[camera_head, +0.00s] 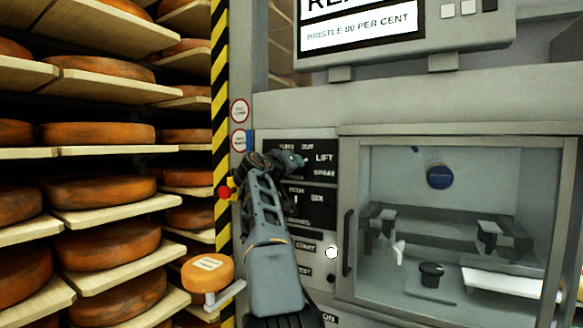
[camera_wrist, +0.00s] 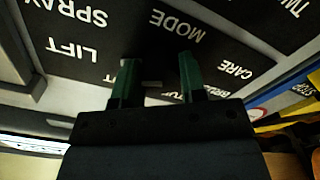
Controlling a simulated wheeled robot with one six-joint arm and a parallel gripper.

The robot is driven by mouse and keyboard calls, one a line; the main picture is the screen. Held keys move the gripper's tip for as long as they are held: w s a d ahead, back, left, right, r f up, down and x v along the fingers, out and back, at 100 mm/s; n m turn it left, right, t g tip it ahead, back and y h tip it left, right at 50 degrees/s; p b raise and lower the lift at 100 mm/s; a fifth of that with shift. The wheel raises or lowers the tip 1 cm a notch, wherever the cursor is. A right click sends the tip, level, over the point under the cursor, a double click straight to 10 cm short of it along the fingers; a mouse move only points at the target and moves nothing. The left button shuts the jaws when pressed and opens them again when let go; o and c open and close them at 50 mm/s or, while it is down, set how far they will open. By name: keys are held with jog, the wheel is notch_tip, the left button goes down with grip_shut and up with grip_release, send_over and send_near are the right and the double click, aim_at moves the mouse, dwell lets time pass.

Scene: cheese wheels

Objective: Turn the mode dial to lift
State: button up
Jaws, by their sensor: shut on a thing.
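The mode dial (camera_wrist: 152,84) is on a black label panel (camera_head: 318,183). Only a small part of it shows between my green fingers in the wrist view; in the head view my gripper (camera_head: 297,160) hides it. My gripper (camera_wrist: 159,78) is shut on the dial, one finger on each side. In the wrist view the labels appear upside down: the LIFT label (camera_wrist: 73,50) and SPRAY label (camera_wrist: 82,14) lie to the left, MODE and CARE to the right. The LIFT label (camera_head: 324,158) also shows right of my gripper in the head view. Where the dial points cannot be told.
A glass-fronted cabinet (camera_head: 349,235) is right of the panel, below a display (camera_head: 405,45). A red button (camera_head: 225,191) sits by the striped post (camera_head: 220,70). Shelves of cheese wheels (camera_head: 100,190) fill the left. A cheese on a small arm (camera_head: 207,272) is at lower left.

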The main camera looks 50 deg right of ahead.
jog(key=o, duration=0.9)
jog(key=shift+a, duration=0.1)
jog(key=b+v, duration=0.4)
jog(key=v, duration=0.9)
jog(key=shift+a, duration=0.3)
jog(key=shift+s, duration=0.1)
